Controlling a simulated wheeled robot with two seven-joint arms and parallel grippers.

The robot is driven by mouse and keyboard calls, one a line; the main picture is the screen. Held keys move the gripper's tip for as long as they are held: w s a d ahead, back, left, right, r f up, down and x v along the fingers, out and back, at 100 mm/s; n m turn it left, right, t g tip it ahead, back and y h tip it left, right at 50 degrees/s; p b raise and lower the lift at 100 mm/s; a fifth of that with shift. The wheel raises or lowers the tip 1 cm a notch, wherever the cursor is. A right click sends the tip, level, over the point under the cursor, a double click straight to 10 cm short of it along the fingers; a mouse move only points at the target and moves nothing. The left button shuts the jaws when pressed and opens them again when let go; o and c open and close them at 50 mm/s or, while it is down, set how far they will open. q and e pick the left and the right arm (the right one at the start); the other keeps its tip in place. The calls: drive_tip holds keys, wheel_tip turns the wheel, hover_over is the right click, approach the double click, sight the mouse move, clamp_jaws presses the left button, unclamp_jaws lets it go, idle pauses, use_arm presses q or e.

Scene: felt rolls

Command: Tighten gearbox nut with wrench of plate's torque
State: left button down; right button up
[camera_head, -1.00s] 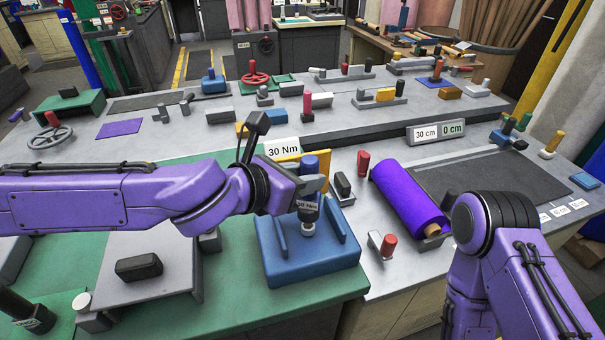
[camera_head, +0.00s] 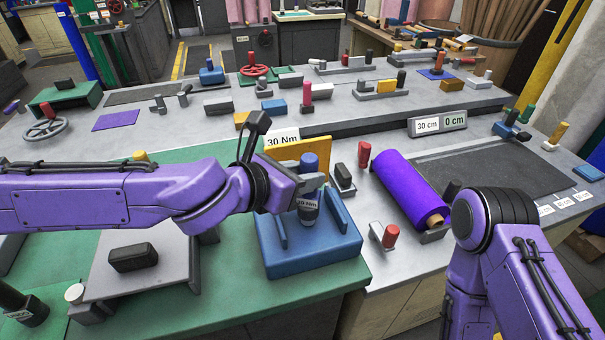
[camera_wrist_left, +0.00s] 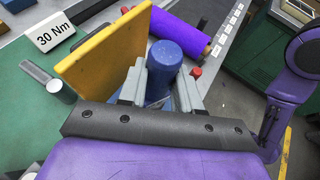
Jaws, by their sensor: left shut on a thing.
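My left gripper (camera_head: 312,182) is shut on an upright blue-topped wrench (camera_head: 309,163) with a "30 Nm" label. The wrench stands over the middle of the blue gearbox (camera_head: 325,255), between its two raised side ribs. Its lower end reaches the gearbox, and the nut is hidden beneath it. In the left wrist view the wrench (camera_wrist_left: 164,62) sits between the two grey fingers (camera_wrist_left: 160,88). A white plate (camera_head: 282,138) reading "30 Nm" stands behind, by a yellow board (camera_head: 318,149). My right arm shows at the right, but its gripper is out of view.
A purple felt roll (camera_head: 408,188) lies right of the gearbox. A red-handled part (camera_head: 390,236) and a red-topped peg (camera_head: 364,154) stand between them. A grey plate with a black block (camera_head: 133,257) is at left. A dark mat (camera_head: 490,175) is clear.

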sight(303, 162)
use_arm(q)
drive_tip(key=shift+f+b, duration=0.7)
drive_tip(key=shift+f, duration=0.25)
idle(3.0)
idle(2.5)
wheel_tip(303, 162, up, 7)
drive_tip(key=p, duration=0.7)
drive_tip(key=shift+r, duration=0.2)
drive_tip(key=shift+f, duration=0.1)
